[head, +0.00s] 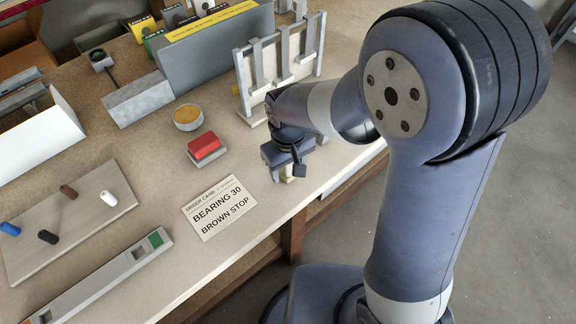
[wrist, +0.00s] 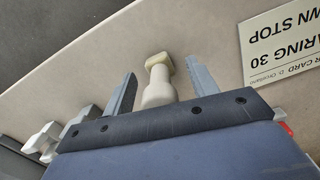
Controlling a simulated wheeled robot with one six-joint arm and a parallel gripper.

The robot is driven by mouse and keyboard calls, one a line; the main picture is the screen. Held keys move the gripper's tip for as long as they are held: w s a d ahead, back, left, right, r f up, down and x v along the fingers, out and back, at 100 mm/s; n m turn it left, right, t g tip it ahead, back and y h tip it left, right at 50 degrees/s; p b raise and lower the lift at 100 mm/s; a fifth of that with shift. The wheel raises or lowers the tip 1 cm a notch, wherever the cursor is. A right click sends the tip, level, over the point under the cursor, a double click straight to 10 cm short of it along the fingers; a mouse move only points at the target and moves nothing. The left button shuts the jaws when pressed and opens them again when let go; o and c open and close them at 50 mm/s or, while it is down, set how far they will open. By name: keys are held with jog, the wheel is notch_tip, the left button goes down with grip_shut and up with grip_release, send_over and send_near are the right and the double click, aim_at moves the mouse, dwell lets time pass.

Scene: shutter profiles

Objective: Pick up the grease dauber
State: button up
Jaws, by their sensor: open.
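A cream-coloured piece with a rounded body and a squarish end (wrist: 157,82), which I take to be the grease dauber, shows between my fingers in the wrist view. A small pale part of it (head: 287,179) shows under my gripper in the head view. My gripper (wrist: 163,70) is open, one finger on either side of the piece, with visible gaps to both. In the head view my gripper (head: 287,172) is low over the bench near its front edge. The lower end of the piece is hidden behind the gripper body.
A grey rack with upright slats (head: 281,62) stands close behind my gripper. A red block on a grey base (head: 205,147), a round tin of yellow-orange stuff (head: 188,117) and an order card (head: 219,207) lie to the left. The bench front edge is close on the right.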

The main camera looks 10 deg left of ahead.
jog(key=shift+f, duration=0.65)
jog(key=shift+c, duration=0.3)
jog(key=c, duration=1)
jog(key=shift+r, duration=0.15)
